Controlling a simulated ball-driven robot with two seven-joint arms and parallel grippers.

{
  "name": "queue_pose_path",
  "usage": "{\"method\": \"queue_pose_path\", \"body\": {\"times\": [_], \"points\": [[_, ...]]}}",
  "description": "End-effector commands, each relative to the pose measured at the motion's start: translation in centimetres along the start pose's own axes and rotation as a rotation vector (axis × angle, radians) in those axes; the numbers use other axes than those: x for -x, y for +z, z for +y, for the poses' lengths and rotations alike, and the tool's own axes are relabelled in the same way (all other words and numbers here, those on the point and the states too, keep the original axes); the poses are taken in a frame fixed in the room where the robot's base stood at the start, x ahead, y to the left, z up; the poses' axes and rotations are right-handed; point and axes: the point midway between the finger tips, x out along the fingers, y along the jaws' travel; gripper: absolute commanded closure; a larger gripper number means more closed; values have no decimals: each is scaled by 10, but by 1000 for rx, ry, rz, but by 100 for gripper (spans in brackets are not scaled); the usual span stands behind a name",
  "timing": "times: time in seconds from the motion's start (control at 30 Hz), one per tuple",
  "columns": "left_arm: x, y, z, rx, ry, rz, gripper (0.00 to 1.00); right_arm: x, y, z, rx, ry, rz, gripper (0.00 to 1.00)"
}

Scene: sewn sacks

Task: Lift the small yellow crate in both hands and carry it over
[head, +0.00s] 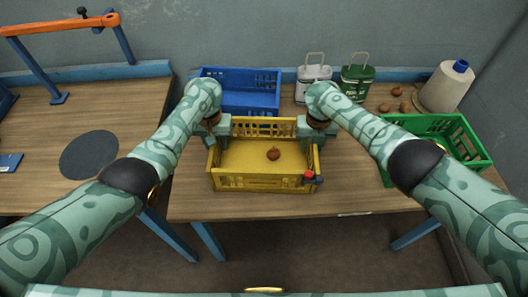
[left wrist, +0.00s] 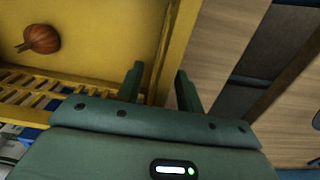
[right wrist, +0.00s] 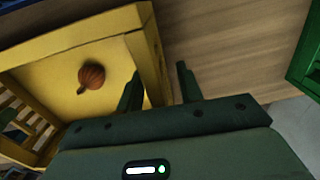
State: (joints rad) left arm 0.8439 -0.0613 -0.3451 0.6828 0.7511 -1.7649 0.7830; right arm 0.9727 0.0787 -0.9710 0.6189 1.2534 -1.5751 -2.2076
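The small yellow crate (head: 262,185) appears to rest on the table in front of the blue crate, with one onion (head: 273,153) inside. My left gripper (head: 217,137) is at its left wall and my right gripper (head: 314,137) at its right wall, both towards the back. In the left wrist view the fingers (left wrist: 160,85) stand apart, one inside and one outside the crate wall (left wrist: 170,45). In the right wrist view the fingers (right wrist: 158,85) also straddle the wall (right wrist: 151,45), with a visible gap on the outer side. The fingertips are largely hidden in the head view.
A blue crate (head: 250,78) stands behind, a green crate (head: 440,128) to the right. White (head: 313,80) and green (head: 356,82) containers and a thread cone (head: 445,88) stand at the back. Several loose onions lie there. A gap separates the left table (head: 110,105) from this one.

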Motion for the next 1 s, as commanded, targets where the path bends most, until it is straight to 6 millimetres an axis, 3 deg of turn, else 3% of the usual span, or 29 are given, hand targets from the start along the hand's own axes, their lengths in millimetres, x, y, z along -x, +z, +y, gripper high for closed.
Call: {"method": "queue_pose_path", "body": {"times": [0.27,0.4,0.77,1.0], "points": [[-1,0,0,0,0,0,64,-1,0,0,-1,0,-1,64],[-1,0,0,0,0,0,100,-1,0,0,-1,0,0,100],[1,0,0,0,0,2,100,1,0,0,-1,0,-1,100],[22,-1,0,0,0,9,100,22,1,0,-2,0,-8,100]]}}
